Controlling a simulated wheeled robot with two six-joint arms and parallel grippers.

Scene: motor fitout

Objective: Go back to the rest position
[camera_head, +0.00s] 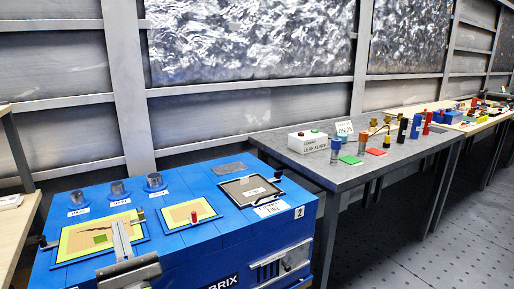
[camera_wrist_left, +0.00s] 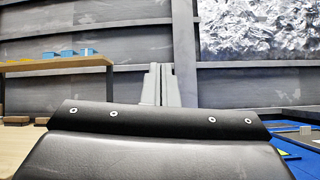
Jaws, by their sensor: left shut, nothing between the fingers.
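My left gripper (camera_head: 119,228) shows at the lower left of the head view, in front of the blue workbench (camera_head: 190,255). Its grey fingers are shut together with nothing between them. In the left wrist view the fingers (camera_wrist_left: 159,84) stand upright past the dark wrist housing, against the grey wall. In the head view the gripper covers part of a yellow-rimmed panel on the bench top. My right gripper is in neither view.
The blue bench holds a second yellow-rimmed panel (camera_head: 190,214), a dark framed plate (camera_head: 250,190) and metal cylinders (camera_head: 118,189). A grey table (camera_head: 285,152) with a white box (camera_head: 308,141) stands to the right. Open floor (camera_head: 460,225) lies at the lower right.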

